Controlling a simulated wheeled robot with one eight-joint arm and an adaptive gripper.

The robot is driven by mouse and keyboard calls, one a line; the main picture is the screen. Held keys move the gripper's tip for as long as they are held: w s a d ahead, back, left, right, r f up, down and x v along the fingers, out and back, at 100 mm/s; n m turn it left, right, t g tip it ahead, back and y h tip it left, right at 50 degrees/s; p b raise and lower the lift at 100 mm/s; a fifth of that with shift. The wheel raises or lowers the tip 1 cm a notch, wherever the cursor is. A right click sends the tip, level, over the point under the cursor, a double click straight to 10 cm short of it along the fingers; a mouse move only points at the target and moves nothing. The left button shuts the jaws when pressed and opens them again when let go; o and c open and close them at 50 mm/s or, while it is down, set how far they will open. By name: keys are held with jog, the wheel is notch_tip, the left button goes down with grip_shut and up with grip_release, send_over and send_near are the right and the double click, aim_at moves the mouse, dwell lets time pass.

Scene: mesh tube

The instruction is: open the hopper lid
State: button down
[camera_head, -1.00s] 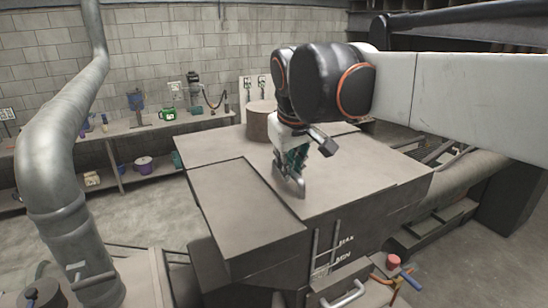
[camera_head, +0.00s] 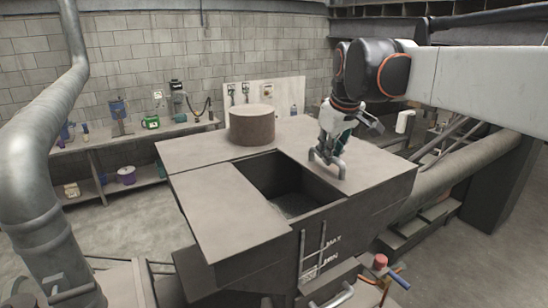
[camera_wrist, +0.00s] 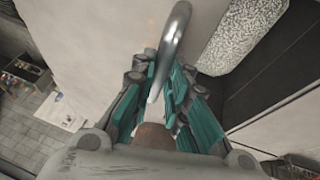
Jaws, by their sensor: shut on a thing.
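The hopper (camera_head: 240,265) is a large grey-brown box in the head view. Its lid (camera_head: 368,170) is a flat panel at the right side of the top. An open rectangular mouth (camera_head: 292,182) lies left of the lid, with speckled grainy material (camera_head: 293,205) deep inside; this material also shows in the wrist view (camera_wrist: 245,35). My gripper (camera_head: 328,152) points down over the lid and is shut on its curved metal handle (camera_head: 327,165). In the wrist view the handle (camera_wrist: 181,28) rises from between the teal fingers (camera_wrist: 166,88).
A round drum-like cap (camera_head: 252,127) stands on the hopper top at the back. A raised flat panel (camera_head: 215,205) lies left of the mouth. A thick pipe (camera_head: 30,170) rises at the far left. Benches with tools (camera_head: 120,138) line the back wall.

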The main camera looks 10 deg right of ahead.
jog(key=shift+w+d, duration=0.3)
jog(key=shift+d, duration=0.35)
jog(key=shift+w+d, duration=0.25)
jog(key=shift+d, duration=0.45)
jog(key=shift+w+d, duration=0.3)
jog(key=shift+d, duration=0.35)
jog(key=c, duration=1.6)
grip_release()
jog(key=shift+o, duration=0.2)
jog(key=v, duration=1.2)
